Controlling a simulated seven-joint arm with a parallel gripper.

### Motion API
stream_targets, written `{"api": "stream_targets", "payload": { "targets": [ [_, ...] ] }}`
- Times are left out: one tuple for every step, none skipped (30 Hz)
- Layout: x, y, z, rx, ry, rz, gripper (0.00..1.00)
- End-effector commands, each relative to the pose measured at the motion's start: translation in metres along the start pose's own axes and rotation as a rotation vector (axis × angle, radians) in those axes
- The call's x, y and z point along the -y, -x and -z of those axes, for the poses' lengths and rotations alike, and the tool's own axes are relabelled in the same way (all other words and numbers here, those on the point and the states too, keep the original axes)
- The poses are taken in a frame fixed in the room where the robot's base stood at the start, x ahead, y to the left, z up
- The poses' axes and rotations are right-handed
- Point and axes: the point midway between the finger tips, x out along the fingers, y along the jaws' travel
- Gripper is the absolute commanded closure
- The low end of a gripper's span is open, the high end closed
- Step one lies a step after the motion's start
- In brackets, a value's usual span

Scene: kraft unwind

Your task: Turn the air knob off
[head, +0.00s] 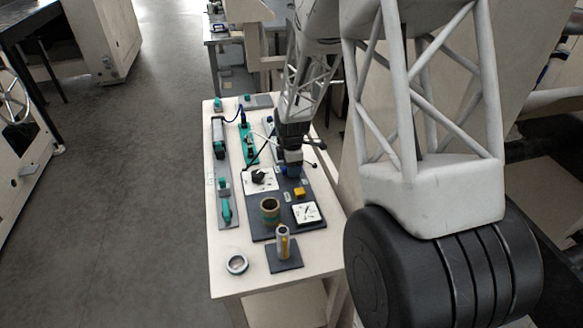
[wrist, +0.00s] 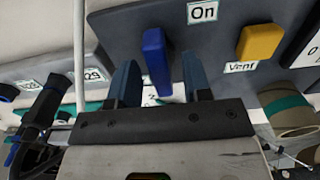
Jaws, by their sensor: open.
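A blue knob (wrist: 157,58) with a long narrow handle stands on a dark grey panel (wrist: 115,30) in the wrist view. A white "On" label (wrist: 203,11) is beside its far end, to the right. My gripper (wrist: 160,72) is open, with one blue finger on each side of the knob. A gap shows on both sides, so the fingers do not appear to grip it.
A yellow knob (wrist: 260,42) labelled "Vent" is just right of the fingers. A banded round cup or roll (head: 270,208), a white dial (head: 307,213) and a black knob on a white plate (head: 260,178) are close by. The table's (head: 225,268) front left is mostly clear.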

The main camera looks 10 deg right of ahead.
Motion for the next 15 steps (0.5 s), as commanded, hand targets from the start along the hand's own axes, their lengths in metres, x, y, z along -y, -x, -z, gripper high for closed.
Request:
{"api": "stream_targets", "payload": {
  "targets": [
    [0.0000, -0.0020, 0.0000, 0.000, 0.000, 0.000, 0.55],
    [0.0000, -0.0027, 0.0000, 0.000, 0.000, 0.000, 0.55],
    [0.0000, -0.0035, 0.0000, 0.000, 0.000, 0.000, 0.55],
    [0.0000, -0.0038, 0.0000, 0.000, 0.000, 0.000, 0.55],
    [0.0000, -0.0040, 0.0000, 0.000, 0.000, 0.000, 0.55],
    [0.0000, -0.0041, 0.0000, 0.000, 0.000, 0.000, 0.55],
    [0.0000, -0.0042, 0.0000, 0.000, 0.000, 0.000, 0.55],
    [0.0000, -0.0041, 0.0000, 0.000, 0.000, 0.000, 0.55],
    [0.0001, -0.0041, 0.0000, 0.000, 0.000, 0.000, 0.55],
    [0.0001, -0.0041, 0.0000, 0.000, 0.000, 0.000, 0.55],
    [0.0001, -0.0041, 0.0000, 0.000, 0.000, 0.000, 0.55],
    [0.0001, -0.0041, 0.0000, 0.000, 0.000, 0.000, 0.58],
    [0.0001, -0.0041, 0.0000, 0.000, 0.000, 0.000, 0.63],
    [0.0001, -0.0041, 0.0000, 0.000, 0.000, 0.000, 0.68],
    [0.0001, -0.0041, 0.0000, 0.000, 0.000, 0.000, 0.74]
  ]
}}
